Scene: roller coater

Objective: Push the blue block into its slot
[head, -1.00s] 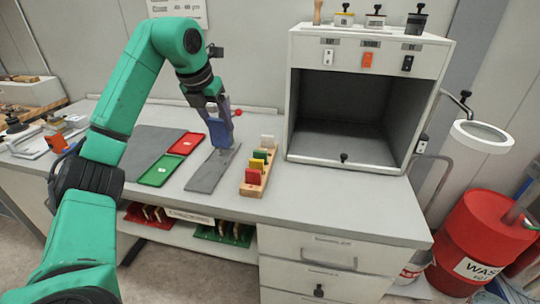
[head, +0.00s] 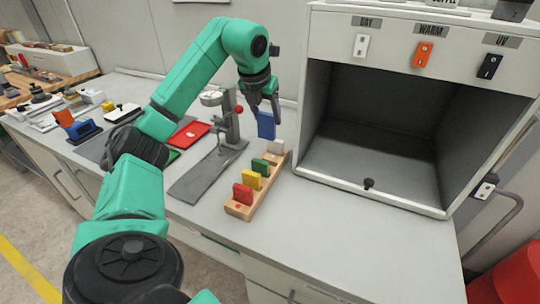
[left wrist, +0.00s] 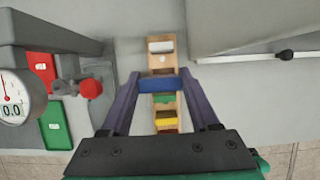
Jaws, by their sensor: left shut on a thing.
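My left gripper (head: 265,100) is shut on the blue block (head: 266,125). It holds the block upright above the bench, just behind and left of the rack's far end. The wooden rack (head: 239,210) carries a red block (head: 243,194), a yellow block (head: 251,180), a green block (head: 260,167) and a white block (head: 276,147). A gap shows between green and white. In the left wrist view the blue block (left wrist: 160,84) spans between the fingers, over the rack between white and green. My right gripper is out of view.
A gauge stand (head: 231,120) with a red knob stands left of the gripper on a grey base. An open light cabinet (head: 450,205) stands close to the rack's right. Red (head: 190,137) and green trays lie left. The bench front right of the rack is clear.

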